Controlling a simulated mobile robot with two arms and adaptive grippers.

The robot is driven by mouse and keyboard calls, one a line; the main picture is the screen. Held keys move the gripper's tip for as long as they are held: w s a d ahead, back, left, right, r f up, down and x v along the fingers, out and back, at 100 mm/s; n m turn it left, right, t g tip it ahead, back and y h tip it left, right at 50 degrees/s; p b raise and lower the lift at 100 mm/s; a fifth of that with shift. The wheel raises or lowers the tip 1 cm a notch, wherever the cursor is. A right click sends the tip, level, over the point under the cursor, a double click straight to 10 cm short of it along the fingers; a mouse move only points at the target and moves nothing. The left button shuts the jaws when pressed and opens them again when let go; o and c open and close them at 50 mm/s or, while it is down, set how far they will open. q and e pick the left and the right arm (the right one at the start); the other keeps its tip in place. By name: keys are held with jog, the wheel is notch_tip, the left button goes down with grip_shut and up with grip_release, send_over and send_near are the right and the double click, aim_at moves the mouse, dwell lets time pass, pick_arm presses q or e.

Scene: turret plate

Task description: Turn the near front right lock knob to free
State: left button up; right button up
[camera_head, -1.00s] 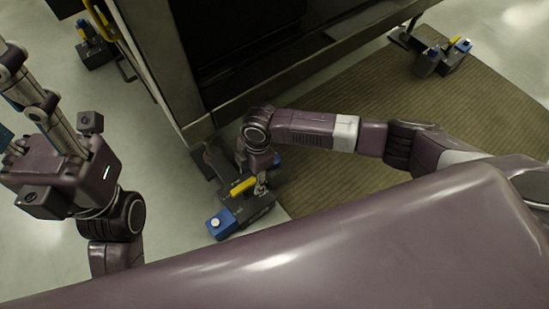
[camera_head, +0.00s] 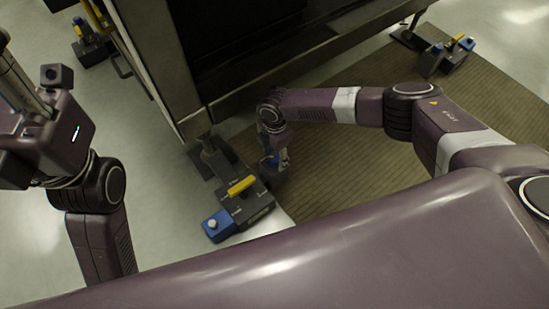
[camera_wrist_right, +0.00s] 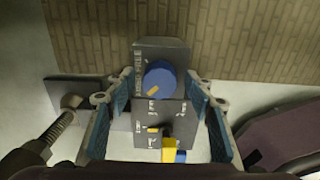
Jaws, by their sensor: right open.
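The blue round lock knob (camera_wrist_right: 160,78) sits on a dark block in the right wrist view. Its orange mark points to the lower left; the white lettering beside it is too small to read surely. My right gripper (camera_head: 277,163) is open in the head view, low over the far right end of the near jack unit (camera_head: 258,207). In the right wrist view its two blue-padded fingers (camera_wrist_right: 163,132) stand apart on either side of the unit, with the knob ahead between them. My left gripper (camera_head: 20,85) shows only partly at the left edge; its fingertips are out of frame.
The same unit carries a yellow lever (camera_head: 242,185) and a blue box (camera_head: 218,224) with a white button. A large dark machine frame (camera_head: 205,122) stands just behind. Similar units stand at far left (camera_head: 88,45) and far right (camera_head: 446,57). A brown ribbed mat (camera_head: 340,160) lies right.

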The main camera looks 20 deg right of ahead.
jog(key=shift+f, duration=0.1)
jog(key=shift+c, duration=0.7)
jog(key=c, duration=1)
